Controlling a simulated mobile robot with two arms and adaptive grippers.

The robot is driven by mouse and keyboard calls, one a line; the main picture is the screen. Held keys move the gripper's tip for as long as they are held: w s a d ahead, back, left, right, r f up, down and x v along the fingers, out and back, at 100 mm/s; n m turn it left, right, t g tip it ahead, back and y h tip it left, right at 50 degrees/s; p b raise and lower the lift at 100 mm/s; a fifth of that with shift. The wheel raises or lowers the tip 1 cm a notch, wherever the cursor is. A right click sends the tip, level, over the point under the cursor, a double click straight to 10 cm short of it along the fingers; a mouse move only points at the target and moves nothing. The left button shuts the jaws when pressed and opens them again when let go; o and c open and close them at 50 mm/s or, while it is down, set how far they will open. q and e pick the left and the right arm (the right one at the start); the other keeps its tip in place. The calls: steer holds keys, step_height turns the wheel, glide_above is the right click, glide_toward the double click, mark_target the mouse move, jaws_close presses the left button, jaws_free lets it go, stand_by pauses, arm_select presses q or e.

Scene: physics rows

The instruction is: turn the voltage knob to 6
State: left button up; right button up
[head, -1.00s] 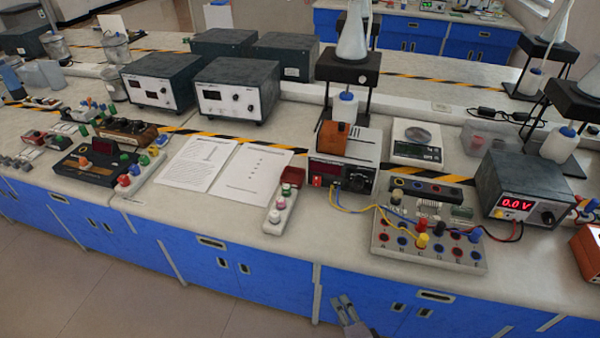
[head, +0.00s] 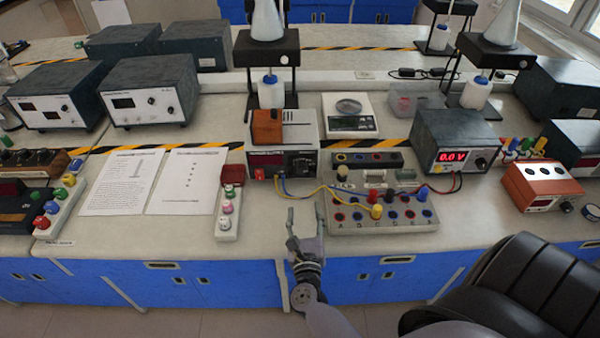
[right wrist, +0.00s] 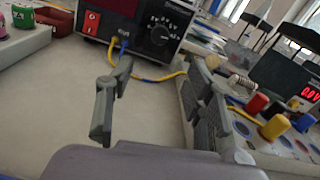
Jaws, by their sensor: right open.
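The power supply (head: 293,145) stands at the middle of the bench. Its black round knob (head: 300,164) sits on the right of its front panel. In the right wrist view the knob (right wrist: 160,33) has a ring of white marks too small to read, and a red switch (right wrist: 92,22) is at its left. A meter box (head: 455,145) at the right reads 0.0 V in red and has its own knob. My right gripper (head: 306,212) is open and empty over the bench's front edge, short of the power supply and apart from the knob. My left gripper is not in view.
A socket board (head: 345,222) with coloured plugs stands just right of my right gripper. Yellow and blue wires (head: 308,193) run from the supply to it. A connector strip (head: 228,215) and papers (head: 185,190) lie left. A black padded chair-like shape (head: 520,285) is lower right.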

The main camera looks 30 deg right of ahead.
mark_target(302, 172)
steer(key=b+x, duration=0.1)
steer(key=x, duration=1.4)
steer(key=shift+w, duration=0.1)
steer(key=shift+c, duration=0.2)
jaws_close()
